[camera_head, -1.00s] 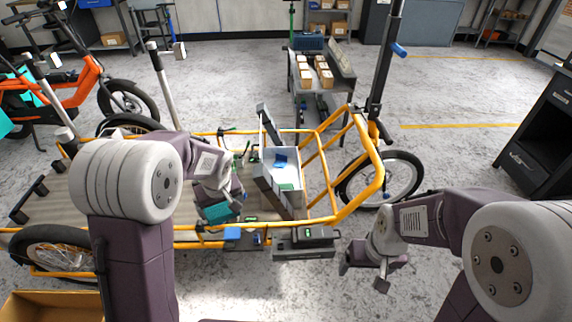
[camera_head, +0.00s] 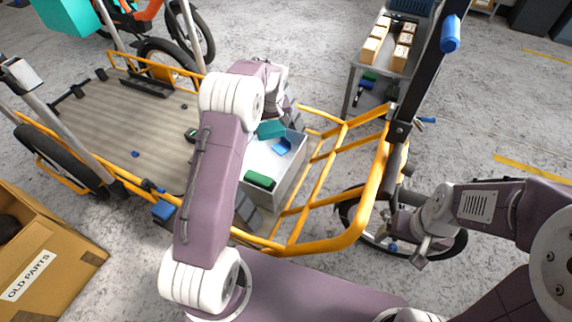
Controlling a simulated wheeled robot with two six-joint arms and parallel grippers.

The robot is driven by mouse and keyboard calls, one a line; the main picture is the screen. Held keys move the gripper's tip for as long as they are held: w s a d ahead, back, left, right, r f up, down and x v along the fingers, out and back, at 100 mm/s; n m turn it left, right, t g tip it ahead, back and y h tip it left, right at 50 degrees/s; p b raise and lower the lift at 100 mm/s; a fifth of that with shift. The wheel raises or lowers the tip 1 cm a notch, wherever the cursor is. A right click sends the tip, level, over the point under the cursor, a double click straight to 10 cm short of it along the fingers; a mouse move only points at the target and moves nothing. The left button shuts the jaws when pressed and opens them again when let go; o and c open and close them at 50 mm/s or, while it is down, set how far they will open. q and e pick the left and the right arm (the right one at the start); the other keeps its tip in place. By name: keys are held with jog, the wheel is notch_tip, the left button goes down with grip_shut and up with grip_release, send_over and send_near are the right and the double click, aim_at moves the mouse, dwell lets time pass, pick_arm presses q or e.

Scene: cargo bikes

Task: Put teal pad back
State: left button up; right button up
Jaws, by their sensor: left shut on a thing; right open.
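The teal pad (camera_head: 270,130) is held at the far end of my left arm, above the back part of the grey-white bin (camera_head: 291,176). My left gripper (camera_head: 277,118) is shut on it; its fingers are mostly hidden by my own arm. Inside the bin lie a blue pad (camera_head: 282,146) and a green pad (camera_head: 259,180). Whether the teal pad touches the bin cannot be told. My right gripper (camera_head: 410,247) is open and empty, in front of the bike's front wheel at the right.
The bin sits within the yellow cargo bike frame (camera_head: 330,243), with a wooden deck (camera_head: 125,125) at left. A cardboard box (camera_head: 45,250) labelled OLD PARTS stands at lower left. A grey cart (camera_head: 373,80) with small boxes stands behind. A dark post (camera_head: 420,80) rises at right.

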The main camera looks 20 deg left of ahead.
pick_arm(q)
jog(key=shift+n, duration=0.3)
jog(key=s+b+x, duration=0.1)
jog(key=b+x, duration=0.2)
jog(key=x, duration=0.4)
jog(key=s+d+b+x, duration=0.1)
jog(key=b+x, duration=0.2)
jog(key=x, duration=0.4)
jog(key=s+f+b+x, duration=0.1)
jog(key=b+x, duration=0.3)
jog(key=x, duration=0.3)
jog(key=shift+d+f, duration=0.2)
jog(key=shift+f, duration=0.3)
jog(key=shift+r, duration=0.2)
jog(key=shift+f, duration=0.15)
jog(key=o, duration=0.8)
jog(key=shift+o, duration=0.6)
